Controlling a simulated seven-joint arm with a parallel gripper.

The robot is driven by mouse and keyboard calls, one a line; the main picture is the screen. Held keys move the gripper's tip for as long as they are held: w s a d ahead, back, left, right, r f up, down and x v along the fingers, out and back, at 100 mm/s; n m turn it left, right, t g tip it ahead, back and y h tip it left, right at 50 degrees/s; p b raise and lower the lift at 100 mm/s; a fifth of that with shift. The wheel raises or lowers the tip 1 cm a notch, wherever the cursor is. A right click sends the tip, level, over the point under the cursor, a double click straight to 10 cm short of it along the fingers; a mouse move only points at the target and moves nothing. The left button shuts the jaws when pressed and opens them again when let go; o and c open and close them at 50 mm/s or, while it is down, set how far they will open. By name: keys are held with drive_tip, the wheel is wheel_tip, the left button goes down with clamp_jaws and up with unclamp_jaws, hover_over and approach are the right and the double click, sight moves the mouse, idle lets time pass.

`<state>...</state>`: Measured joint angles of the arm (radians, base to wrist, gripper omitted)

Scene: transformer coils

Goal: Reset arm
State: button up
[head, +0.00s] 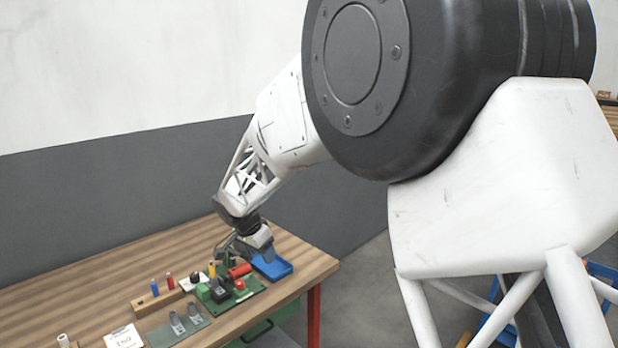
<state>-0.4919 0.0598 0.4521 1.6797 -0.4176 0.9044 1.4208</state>
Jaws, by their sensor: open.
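My gripper (226,257) is at the end of the arm, low over the back right part of the wooden table (85,278). It is open. It hangs over or just behind a green board (245,293) that carries a black block, a red cylinder (240,270), a red knob (240,284) and a yellow piece. My wrist partly hides what lies under it, and I cannot tell whether the fingers touch anything.
A wooden block (158,301) with a blue and a red peg stands left of the board. A grey-green plate (178,331) with two metal parts and a white card (124,337) lie nearer. The table's right edge has a red leg (314,312). The left back tabletop is clear.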

drive_tip(key=s+d+r+n, duration=0.1)
drive_tip(key=s+d+r, duration=0.3)
drive_tip(key=s+d, duration=0.25)
drive_tip(key=s+d+r+n+y, duration=0.1)
drive_tip(key=s+d+r, duration=0.3)
drive_tip(key=s+d, duration=0.3)
drive_tip(key=s+d+r+n, duration=0.25)
drive_tip(key=s+d, duration=0.25)
drive_tip(key=d, duration=0.3)
drive_tip(key=s+d+n, duration=0.1)
drive_tip(key=s+d, duration=0.4)
drive_tip(key=s, duration=0.6)
drive_tip(key=s+d+n+y, duration=0.1)
drive_tip(key=s+d, duration=0.4)
drive_tip(key=s, duration=0.7)
drive_tip(key=shift+s+d+f+n+y, duration=0.2)
drive_tip(key=shift+d+f+n+y, duration=0.15)
drive_tip(key=shift+n, duration=0.2)
